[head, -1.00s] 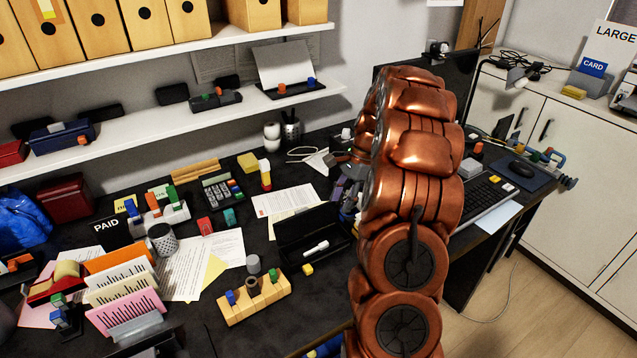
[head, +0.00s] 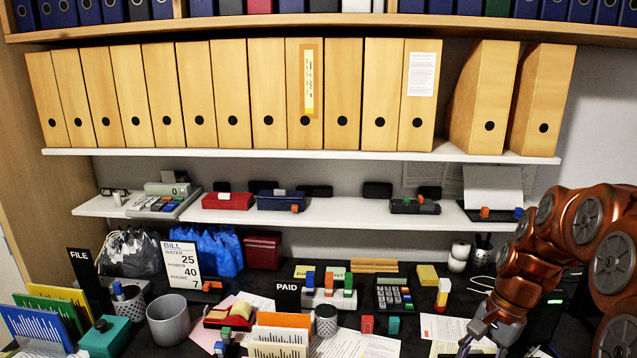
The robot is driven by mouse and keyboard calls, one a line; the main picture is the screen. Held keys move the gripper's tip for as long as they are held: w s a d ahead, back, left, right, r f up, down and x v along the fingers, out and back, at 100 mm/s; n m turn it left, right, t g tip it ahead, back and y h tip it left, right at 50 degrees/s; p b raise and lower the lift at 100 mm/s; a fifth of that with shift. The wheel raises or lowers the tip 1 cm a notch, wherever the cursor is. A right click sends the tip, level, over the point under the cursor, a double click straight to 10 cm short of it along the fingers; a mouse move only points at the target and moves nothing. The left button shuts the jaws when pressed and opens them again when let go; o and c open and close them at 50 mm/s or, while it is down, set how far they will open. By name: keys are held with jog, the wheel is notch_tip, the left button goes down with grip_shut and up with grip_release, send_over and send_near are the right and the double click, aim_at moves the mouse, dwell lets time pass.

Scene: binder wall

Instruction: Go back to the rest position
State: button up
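My copper-coloured arm comes in from the right edge, bent, in front of the desk's right side. My gripper (head: 480,346) hangs at the lower right, over or in front of the desk. It points down, and its grey fingers are partly cut off by the bottom edge. I cannot tell whether they are open or shut, and I see nothing held in them. The papers (head: 446,328) lie just left of and behind my gripper.
A row of tan binders (head: 268,97) fills the upper shelf. The lower shelf (head: 345,212) holds staplers and boxes. On the desk are a grey bin (head: 171,319), a bill card (head: 182,265), a PAID sign (head: 287,297) and a calculator (head: 393,296), leaving little free room.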

jog(key=s+a+n+h, duration=0.1)
jog(key=s+a+n, duration=0.2)
jog(key=s, duration=0.4)
jog(key=s+a+n+h, duration=0.1)
jog(key=s+a+n, duration=0.3)
jog(key=s, duration=0.4)
jog(key=s+a+r+n+h, duration=0.1)
jog(key=s+a+n, duration=0.3)
jog(key=s, duration=0.4)
jog(key=shift+s+g+p, duration=0.2)
jog(key=shift+g+p, duration=0.1)
jog(key=shift+p, duration=0.05)
